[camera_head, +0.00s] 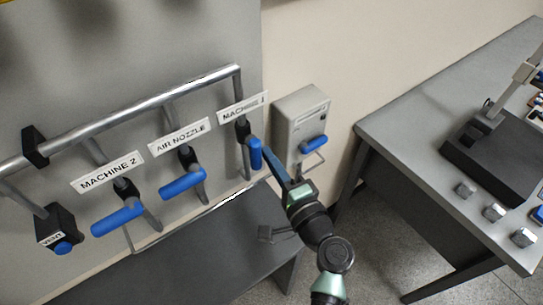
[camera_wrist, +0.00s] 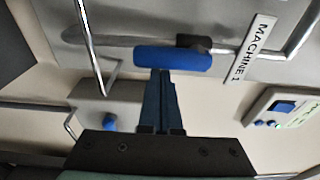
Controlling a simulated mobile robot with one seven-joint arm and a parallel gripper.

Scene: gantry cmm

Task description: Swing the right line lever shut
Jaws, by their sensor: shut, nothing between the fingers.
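The right line lever (camera_head: 255,153) is the blue handle under the MACHINE 1 label (camera_head: 242,107). It points down, roughly along its drop pipe, unlike the other two handles, which stick out crosswise. In the wrist view the blue lever (camera_wrist: 172,59) lies across the picture, just beyond the fingertips. My gripper (camera_head: 269,158) is at the lever's right side in the head view. Its dark fingers are together and hold nothing, and the fingertips (camera_wrist: 161,73) are at or against the lever's edge. I cannot tell whether they touch.
The MACHINE 2 lever (camera_head: 118,219) and AIR NOZZLE lever (camera_head: 182,183) are to the left, with a vent valve (camera_head: 62,230) beyond. A grey wall box (camera_head: 302,112) with a blue handle is close on the right. A grey bench (camera_head: 415,150) stands further right.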

